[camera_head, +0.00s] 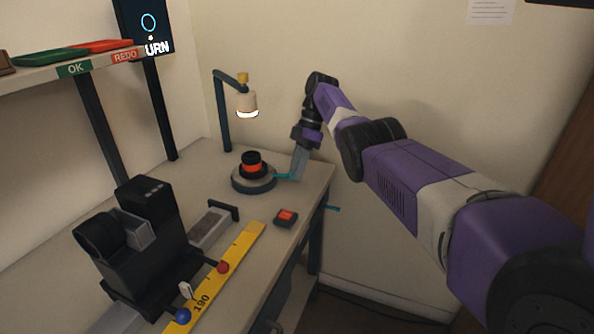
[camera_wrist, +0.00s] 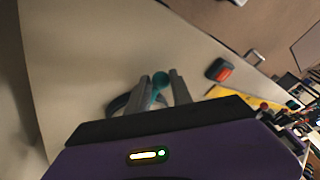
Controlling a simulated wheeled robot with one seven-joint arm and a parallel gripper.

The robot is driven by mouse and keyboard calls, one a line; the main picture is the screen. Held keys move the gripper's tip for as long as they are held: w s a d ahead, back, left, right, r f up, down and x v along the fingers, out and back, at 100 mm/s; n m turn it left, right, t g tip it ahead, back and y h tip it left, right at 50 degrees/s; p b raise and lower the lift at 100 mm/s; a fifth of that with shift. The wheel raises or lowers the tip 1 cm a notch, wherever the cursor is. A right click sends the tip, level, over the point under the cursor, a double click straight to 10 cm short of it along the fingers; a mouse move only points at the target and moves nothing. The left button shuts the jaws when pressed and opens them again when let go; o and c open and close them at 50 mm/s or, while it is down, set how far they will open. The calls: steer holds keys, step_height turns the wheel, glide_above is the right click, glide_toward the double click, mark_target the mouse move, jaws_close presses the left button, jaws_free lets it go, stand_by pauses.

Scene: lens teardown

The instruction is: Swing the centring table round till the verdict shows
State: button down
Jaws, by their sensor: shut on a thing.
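The centring table (camera_head: 254,182) is a round dark turntable near the bench's right rear, under a lamp. A black and orange lens part (camera_head: 251,164) stands upright on it. A teal handle (camera_head: 283,176) sticks out from its right side. My gripper (camera_head: 297,174) is at that handle, pointing down. In the wrist view my gripper (camera_wrist: 162,88) is shut on the teal handle (camera_wrist: 160,80), whose rounded end shows between the fingers. The table is mostly hidden there behind the gripper. A dark screen (camera_head: 150,26) at upper left shows a ring, a small dot and letters reading "URN", its left part cut off.
A lamp (camera_head: 247,103) on a bent post stands behind the turntable. A red-topped button box (camera_head: 286,217), a yellow ruler (camera_head: 235,262) and a black bench device (camera_head: 145,240) lie toward the front. A shelf (camera_head: 80,70) with OK and REDO labels overhangs the left.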

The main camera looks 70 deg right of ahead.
steer(key=shift+w+a+r, duration=0.15)
steer(key=shift+w, duration=0.15)
steer(key=c, duration=1.2)
jaws_free()
steer(key=shift+c, duration=0.2)
steer(key=shift+o, duration=0.3)
steer(key=shift+s, duration=0.1)
step_height(320, 180, up, 20)
steer(key=p, duration=1.4)
